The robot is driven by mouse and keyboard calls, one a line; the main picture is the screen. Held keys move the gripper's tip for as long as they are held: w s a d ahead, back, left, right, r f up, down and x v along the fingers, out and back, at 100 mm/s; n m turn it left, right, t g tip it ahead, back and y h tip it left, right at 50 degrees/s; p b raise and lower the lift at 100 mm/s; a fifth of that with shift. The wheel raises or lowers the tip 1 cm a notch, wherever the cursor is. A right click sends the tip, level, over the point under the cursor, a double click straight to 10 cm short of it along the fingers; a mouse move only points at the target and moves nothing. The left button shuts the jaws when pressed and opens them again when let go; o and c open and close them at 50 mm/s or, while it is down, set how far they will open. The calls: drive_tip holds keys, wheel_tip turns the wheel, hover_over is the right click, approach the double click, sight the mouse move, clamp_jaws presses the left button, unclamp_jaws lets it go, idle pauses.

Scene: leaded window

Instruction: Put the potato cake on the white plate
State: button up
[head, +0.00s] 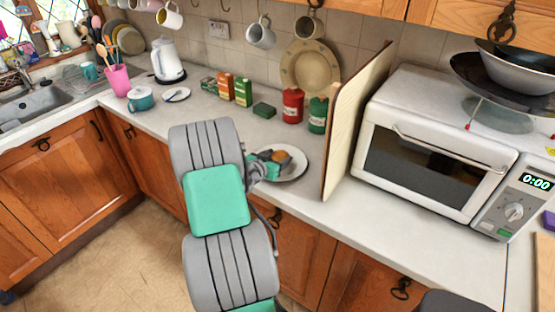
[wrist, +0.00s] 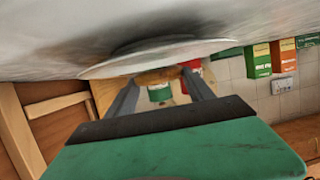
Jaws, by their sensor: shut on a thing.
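The white plate (head: 297,172) lies on the counter left of the upright wooden board, and it also shows in the wrist view (wrist: 110,68). The potato cake (head: 281,157) is a small golden-brown round, seen over the plate in the head view. My gripper (head: 277,160) is at the plate, shut on the potato cake. In the wrist view the fingers (wrist: 160,88) reach toward the plate, with a brown strip of the cake (wrist: 158,76) between their tips. I cannot tell whether the cake touches the plate.
The wooden board (head: 352,125) stands just right of the plate, with the microwave (head: 440,150) beyond. Counter left of the plate is partly hidden by my arm.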

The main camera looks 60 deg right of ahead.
drive_tip(key=shift+w+f, duration=0.1)
drive_tip(key=shift+f, duration=0.9)
drive_tip(key=o, duration=1.4)
drive_tip(key=shift+r, duration=0.35)
drive_tip(key=b+v, duration=0.2)
drive_tip(key=v, duration=1)
drive_tip(key=shift+f, duration=0.2)
drive_tip(key=w+a+r+n+t+y, duration=0.1)
drive_tip(key=w+a+n+t+y, duration=0.2)
drive_tip(key=a, duration=0.7)
drive_tip(key=w+a+r+n+y, duration=0.1)
drive_tip(key=w+a+n+y, duration=0.35)
drive_tip(key=a, duration=0.55)
drive_tip(key=w+a+r+n+t+y, duration=0.2)
drive_tip(key=w+a+n+y, duration=0.15)
drive_tip(key=a, duration=0.65)
drive_tip(key=s+a+r+n+y, duration=0.1)
drive_tip(key=a+n, duration=0.1)
drive_tip(key=a, duration=0.3)
drive_tip(key=s+a+n+y, duration=0.1)
drive_tip(key=s+a+n, duration=0.1)
drive_tip(key=a, duration=0.3)
drive_tip(key=s+a+r+n+y, duration=0.1)
drive_tip(key=s+a+n, duration=0.1)
drive_tip(key=a, duration=0.3)
drive_tip(key=shift+s+a+r+n, duration=0.15)
drive_tip(key=shift+s+r+n, duration=0.15)
drive_tip(key=shift+n, duration=0.6)
